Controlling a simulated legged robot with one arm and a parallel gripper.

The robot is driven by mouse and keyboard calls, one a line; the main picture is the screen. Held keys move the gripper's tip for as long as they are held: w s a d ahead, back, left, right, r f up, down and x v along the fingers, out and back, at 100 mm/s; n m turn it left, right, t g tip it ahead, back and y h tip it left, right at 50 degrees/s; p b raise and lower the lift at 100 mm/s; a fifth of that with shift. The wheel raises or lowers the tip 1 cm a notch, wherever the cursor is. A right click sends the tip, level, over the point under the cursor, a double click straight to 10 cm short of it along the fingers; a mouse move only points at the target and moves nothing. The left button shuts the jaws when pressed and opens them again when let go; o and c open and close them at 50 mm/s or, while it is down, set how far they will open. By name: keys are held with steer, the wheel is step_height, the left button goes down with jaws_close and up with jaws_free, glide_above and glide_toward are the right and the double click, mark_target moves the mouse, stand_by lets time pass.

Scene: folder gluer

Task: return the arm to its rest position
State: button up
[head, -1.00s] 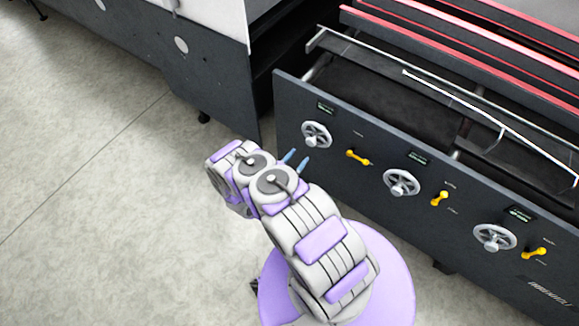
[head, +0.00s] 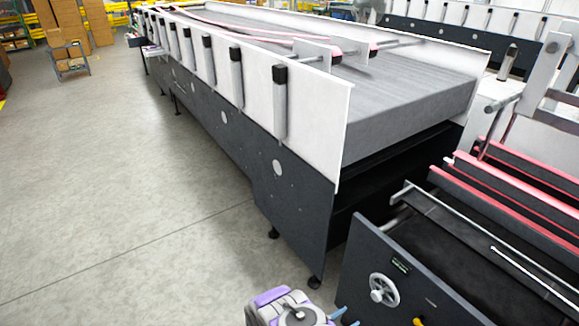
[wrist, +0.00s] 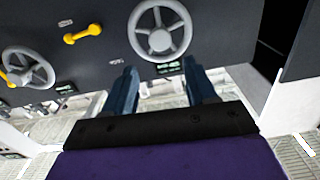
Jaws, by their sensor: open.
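My arm (head: 285,308), grey and purple, shows only at the bottom edge of the head view, most of it cut off. The blue fingertips of my gripper (head: 342,316) are just left of the first handwheel (head: 384,290) in that view. In the wrist view my gripper (wrist: 160,82) has its two blue fingers apart with nothing between them. The grey handwheel (wrist: 160,30) is just beyond the fingertips there. I cannot tell the exact gap to the panel.
A yellow handle (wrist: 83,34) and another handwheel (wrist: 27,67) are on the same dark panel. The long folder gluer (head: 220,135) runs back from it. Open concrete floor (head: 120,190) lies to the left. Boxes (head: 65,40) stand far back.

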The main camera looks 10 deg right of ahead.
steer(key=w+a+r+n+y, duration=0.1)
steer(key=w+a+r+y, duration=0.35)
steer(key=w, duration=0.45)
steer(key=w+a+r+y, duration=0.4)
steer(key=w+a+r, duration=0.1)
steer(key=w, duration=0.5)
steer(key=s+a+r+n+y, duration=0.15)
steer(key=a+r+y, duration=0.3)
steer(key=r, duration=0.45)
steer(key=s+a+r+n+y, duration=0.1)
steer(key=a+r+n+y, duration=0.2)
steer(key=a+r, duration=0.45)
steer(key=s+a+r+n+g+y, duration=0.1)
steer(key=s+r+n+g+y, duration=0.3)
steer(key=s+r, duration=1.2)
steer(key=s+d+r+n+g+h, duration=0.1)
steer(key=s+d+r, duration=0.1)
steer(key=s, duration=0.7)
steer(key=s+d+r+n+g+h, duration=0.1)
steer(key=s+d+n+g, duration=0.1)
steer(key=s, duration=0.7)
steer(key=s+d+r+n+g+h, duration=0.1)
steer(key=s+d+r, duration=0.1)
steer(key=s, duration=0.8)
steer(key=shift+d+r+g, duration=0.2)
steer(key=shift+r+g, duration=0.15)
steer(key=shift+g, duration=0.05)
steer(key=shift+n, duration=0.25)
